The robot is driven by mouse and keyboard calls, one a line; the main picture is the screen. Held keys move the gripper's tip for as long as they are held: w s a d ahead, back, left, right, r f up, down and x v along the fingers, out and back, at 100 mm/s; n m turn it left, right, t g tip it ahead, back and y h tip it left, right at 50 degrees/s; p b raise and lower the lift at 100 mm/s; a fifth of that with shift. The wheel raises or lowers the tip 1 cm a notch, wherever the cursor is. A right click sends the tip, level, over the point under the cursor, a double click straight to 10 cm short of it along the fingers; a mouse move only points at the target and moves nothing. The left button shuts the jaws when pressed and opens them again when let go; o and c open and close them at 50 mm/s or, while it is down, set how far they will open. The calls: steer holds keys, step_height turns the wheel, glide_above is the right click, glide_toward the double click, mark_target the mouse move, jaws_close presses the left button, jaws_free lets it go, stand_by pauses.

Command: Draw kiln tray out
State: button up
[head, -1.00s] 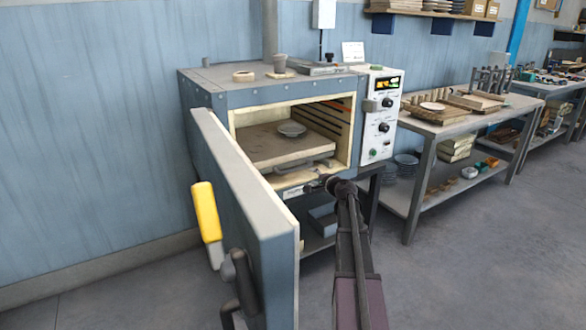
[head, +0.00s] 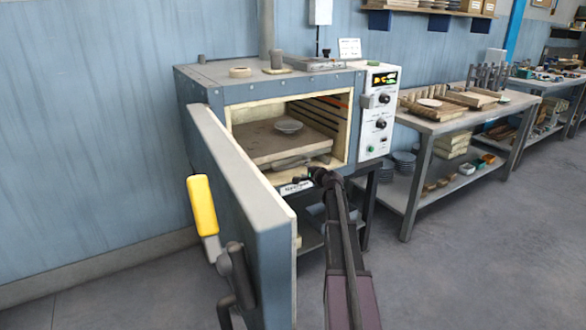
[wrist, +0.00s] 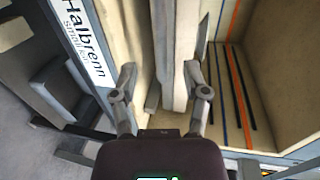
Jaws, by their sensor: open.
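The kiln tray (head: 262,146) is a thick brown-grey slab lying inside the open kiln chamber, with a pale round plate (head: 289,126) on top. A grey bar handle (head: 293,162) runs along its front edge. My gripper (head: 305,178) is at the kiln mouth, just in front of the tray and close to the handle. In the wrist view my gripper (wrist: 160,82) is open, with a grey-brown bar-like part of the tray (wrist: 170,55) between or just beyond its fingers. I cannot tell whether the fingers touch it.
The kiln door (head: 250,215) stands open at the left, close to my arm, with a yellow handle (head: 202,205). The control panel (head: 380,112) is right of the chamber. A workbench (head: 440,122) with boards stands further right. The floor (head: 460,270) is clear.

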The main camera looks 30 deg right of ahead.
mark_target(293, 164)
steer(key=b+x, duration=0.1)
steer(key=x, duration=0.7)
steer(key=shift+w, duration=0.3)
jaws_close()
steer(key=shift+a, duration=0.15)
steer(key=shift+s, duration=0.2)
